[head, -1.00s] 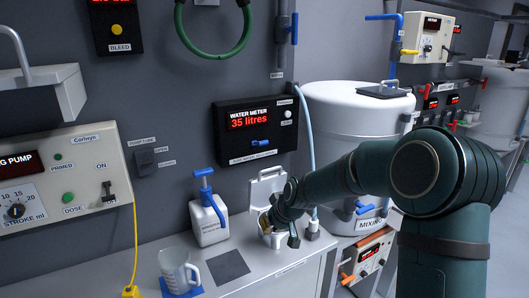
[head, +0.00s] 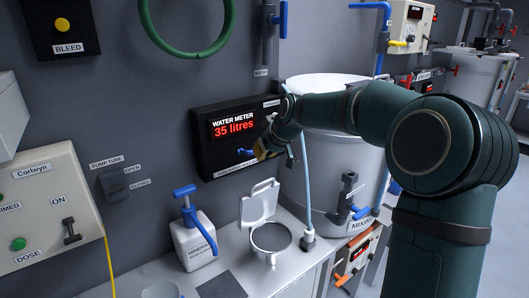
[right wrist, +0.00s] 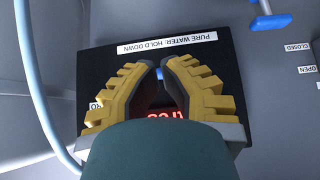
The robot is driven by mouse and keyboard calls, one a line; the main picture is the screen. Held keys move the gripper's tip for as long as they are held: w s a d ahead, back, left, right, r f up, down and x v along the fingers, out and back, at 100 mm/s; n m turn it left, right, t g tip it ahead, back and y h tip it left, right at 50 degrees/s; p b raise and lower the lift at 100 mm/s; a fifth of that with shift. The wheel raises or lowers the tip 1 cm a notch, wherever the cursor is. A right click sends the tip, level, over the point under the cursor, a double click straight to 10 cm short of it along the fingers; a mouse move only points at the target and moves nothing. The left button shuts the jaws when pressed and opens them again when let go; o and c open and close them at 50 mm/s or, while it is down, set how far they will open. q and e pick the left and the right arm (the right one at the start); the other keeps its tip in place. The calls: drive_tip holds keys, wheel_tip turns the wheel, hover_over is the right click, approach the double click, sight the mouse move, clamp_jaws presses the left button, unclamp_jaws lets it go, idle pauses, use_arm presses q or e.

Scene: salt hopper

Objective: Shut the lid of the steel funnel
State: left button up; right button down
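The steel funnel (head: 270,247) is set in the counter, its mouth uncovered. Its pale lid (head: 259,203) stands upright on the far side, tilted back towards the wall. My right gripper (head: 262,151) is above and behind the funnel, in front of the black water meter panel, clear of the lid. In the right wrist view the yellow fingertips of the right gripper (right wrist: 159,67) are close together, with a narrow gap. A bit of blue lever shows in that gap; I cannot tell whether it is gripped. My left gripper is not in view.
The water meter (head: 232,127) reads 35 litres. A white bottle with blue pump (head: 195,240) stands left of the funnel. A pale hose (head: 306,180) rises right of the lid, before the large white tank (head: 325,170).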

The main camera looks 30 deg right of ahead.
wheel_tip(320, 180, down, 7)
drive_tip(key=shift+w, duration=0.45)
idle(0.5)
